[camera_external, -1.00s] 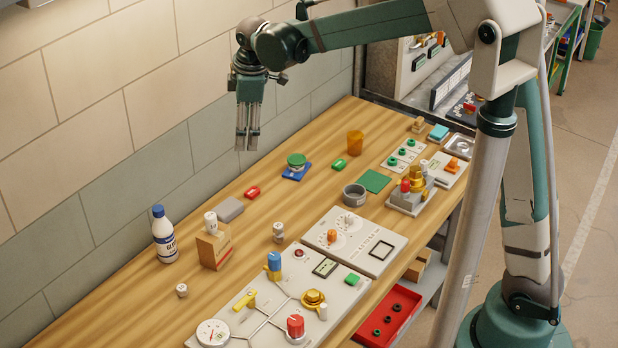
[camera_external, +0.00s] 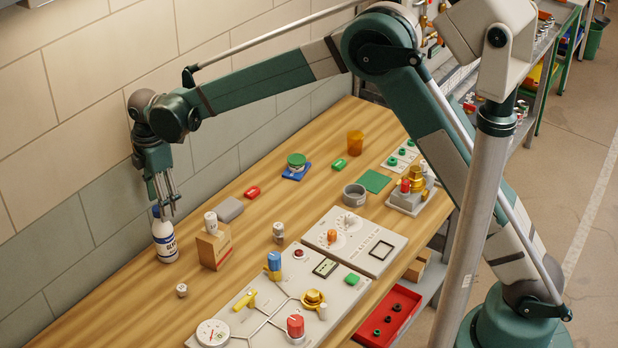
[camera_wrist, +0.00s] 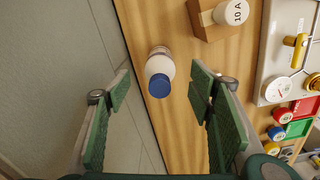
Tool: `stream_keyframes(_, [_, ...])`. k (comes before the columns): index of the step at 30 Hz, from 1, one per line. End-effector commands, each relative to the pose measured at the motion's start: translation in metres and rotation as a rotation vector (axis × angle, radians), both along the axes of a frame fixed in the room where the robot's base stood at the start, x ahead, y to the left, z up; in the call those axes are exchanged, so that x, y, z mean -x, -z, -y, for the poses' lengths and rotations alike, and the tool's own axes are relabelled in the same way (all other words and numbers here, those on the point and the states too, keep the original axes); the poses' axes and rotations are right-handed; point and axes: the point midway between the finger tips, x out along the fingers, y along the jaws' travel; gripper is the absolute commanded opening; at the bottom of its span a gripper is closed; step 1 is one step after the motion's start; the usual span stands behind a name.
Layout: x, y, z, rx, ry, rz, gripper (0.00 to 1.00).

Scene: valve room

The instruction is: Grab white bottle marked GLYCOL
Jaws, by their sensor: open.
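The white bottle (camera_external: 166,243) with a blue cap and a dark-lettered label, partly readable as "GL", stands upright at the wall side of the wooden bench. My gripper (camera_external: 168,212) is at the top of the bottle in the external view, fingers pointing down and partly covering the cap. In the wrist view the bottle (camera_wrist: 160,68) is seen from above, its blue cap toward me. My gripper (camera_wrist: 157,88) is open there, with one green-padded finger on each side and gaps between both fingers and the bottle. Nothing is held.
A cardboard box (camera_external: 214,248) with a white cylinder on top stands just right of the bottle. A small white knob-like piece (camera_external: 182,290) lies in front. The tiled wall (camera_external: 60,240) is close behind the bottle. Valve panels (camera_external: 285,305) fill the bench's front.

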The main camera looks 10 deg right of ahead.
Motion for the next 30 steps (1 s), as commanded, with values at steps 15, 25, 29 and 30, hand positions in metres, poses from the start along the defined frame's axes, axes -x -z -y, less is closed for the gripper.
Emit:
stream_keyframes(15, [0.008, 0.009, -0.011, 0.007, -0.029, -0.005, 0.53])
stream_keyframes(25, [0.008, 0.03, -0.011, 0.007, -0.029, -0.005, 0.53])
stream_keyframes(29, [0.008, 0.034, -0.011, 0.007, -0.029, -0.005, 0.53])
stream_keyframes(30, [0.008, 0.035, -0.011, 0.007, -0.029, -0.005, 0.53])
